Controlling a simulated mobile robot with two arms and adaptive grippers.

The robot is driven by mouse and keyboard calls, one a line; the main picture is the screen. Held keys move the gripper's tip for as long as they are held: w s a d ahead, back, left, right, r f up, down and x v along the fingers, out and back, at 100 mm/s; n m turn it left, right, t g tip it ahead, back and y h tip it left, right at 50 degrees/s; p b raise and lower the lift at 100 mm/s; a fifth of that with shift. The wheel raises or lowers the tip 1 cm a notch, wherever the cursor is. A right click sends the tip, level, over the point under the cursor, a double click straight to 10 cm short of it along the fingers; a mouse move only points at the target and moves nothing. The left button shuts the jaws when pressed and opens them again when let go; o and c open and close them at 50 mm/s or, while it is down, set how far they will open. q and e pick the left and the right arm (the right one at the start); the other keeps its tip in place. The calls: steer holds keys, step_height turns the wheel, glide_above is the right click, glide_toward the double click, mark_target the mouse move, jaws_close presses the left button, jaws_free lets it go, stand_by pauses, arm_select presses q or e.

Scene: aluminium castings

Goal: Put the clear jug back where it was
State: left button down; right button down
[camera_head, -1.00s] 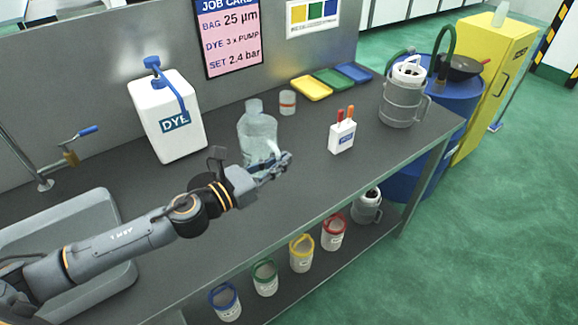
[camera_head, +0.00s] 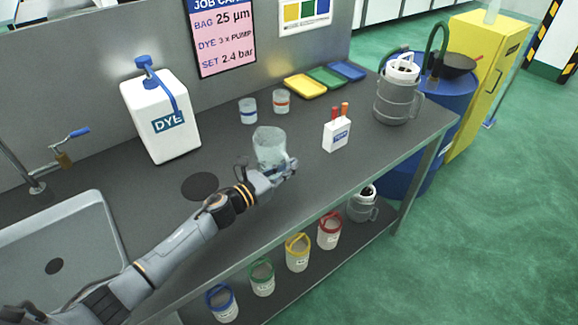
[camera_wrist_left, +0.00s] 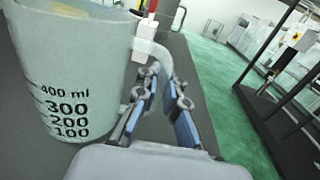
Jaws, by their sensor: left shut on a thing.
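The clear jug (camera_head: 269,146) is upright over the middle of the grey bench, right of the white dye container. My left gripper (camera_head: 287,170) is at its front right side and is shut on its handle. In the left wrist view the jug (camera_wrist_left: 72,75) fills the left side, with black marks from 100 to 400 ml, and its pale handle (camera_wrist_left: 152,50) runs down between my fingers (camera_wrist_left: 163,95). I cannot tell whether the jug's base touches the bench. My right gripper is not in view.
Two small cups, blue-banded (camera_head: 248,111) and orange-banded (camera_head: 282,101), stand behind the jug. A white marker box (camera_head: 337,135) stands to its right. A dark round patch (camera_head: 200,186) lies on the bench to its left. The dye container (camera_head: 160,118) and grey pitcher (camera_head: 395,98) stand further off.

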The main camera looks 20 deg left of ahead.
arm_select(q)
steer(key=shift+f, duration=0.15)
steer(key=c, duration=1.9)
jaws_free()
steer(key=o, duration=0.5)
steer(key=shift+c, duration=0.2)
